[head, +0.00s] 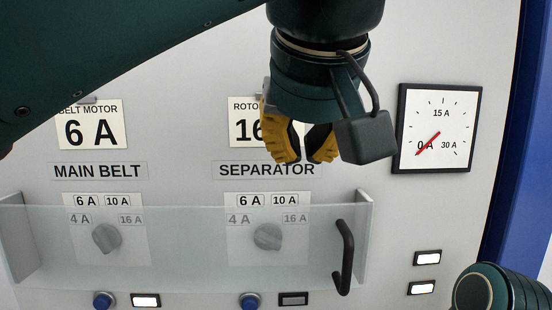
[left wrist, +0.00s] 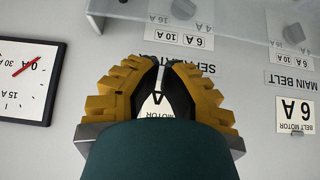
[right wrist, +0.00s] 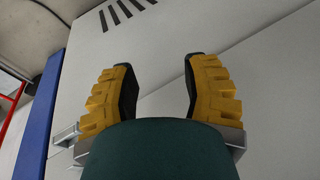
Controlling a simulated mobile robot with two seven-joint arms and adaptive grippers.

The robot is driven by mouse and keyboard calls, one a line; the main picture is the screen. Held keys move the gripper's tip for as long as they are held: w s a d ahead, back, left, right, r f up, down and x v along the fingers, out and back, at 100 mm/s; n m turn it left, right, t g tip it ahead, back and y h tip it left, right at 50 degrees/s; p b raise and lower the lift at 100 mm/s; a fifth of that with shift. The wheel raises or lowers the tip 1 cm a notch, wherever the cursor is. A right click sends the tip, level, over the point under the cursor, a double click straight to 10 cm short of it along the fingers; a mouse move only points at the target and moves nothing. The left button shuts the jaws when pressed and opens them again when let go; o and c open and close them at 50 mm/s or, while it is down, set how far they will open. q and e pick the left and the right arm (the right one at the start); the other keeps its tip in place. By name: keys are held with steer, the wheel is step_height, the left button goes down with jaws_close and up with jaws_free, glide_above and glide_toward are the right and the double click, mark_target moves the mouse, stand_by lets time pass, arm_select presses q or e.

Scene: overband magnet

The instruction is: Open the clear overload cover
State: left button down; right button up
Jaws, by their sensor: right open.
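The clear overload cover (head: 190,245) is a see-through panel standing over two grey dials (head: 106,238) (head: 267,237). Its black bar handle (head: 344,257) is upright at its right end. The cover also shows in the left wrist view (left wrist: 235,18). The cover looks closed in front of the dials. My left gripper (head: 302,158) hangs above the cover, up and left of the handle, not touching it. Its yellow fingers have only a narrow gap between the tips and hold nothing. My right gripper (right wrist: 164,60) is open and empty, facing a plain light panel.
A square gauge (head: 438,128) with a red needle is right of my left gripper. Labels for 6 A (head: 90,125) and SEPARATOR (head: 266,170) are on the panel. Blue buttons (head: 103,301) and lamps (head: 427,258) sit low. A blue post (head: 510,150) edges the right side.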

mark_target(297, 190)
arm_select(q)
steer(key=b+x, duration=0.1)
steer(key=x, duration=0.8)
steer(key=shift+s+a, duration=0.1)
steer(key=shift+s, duration=0.1)
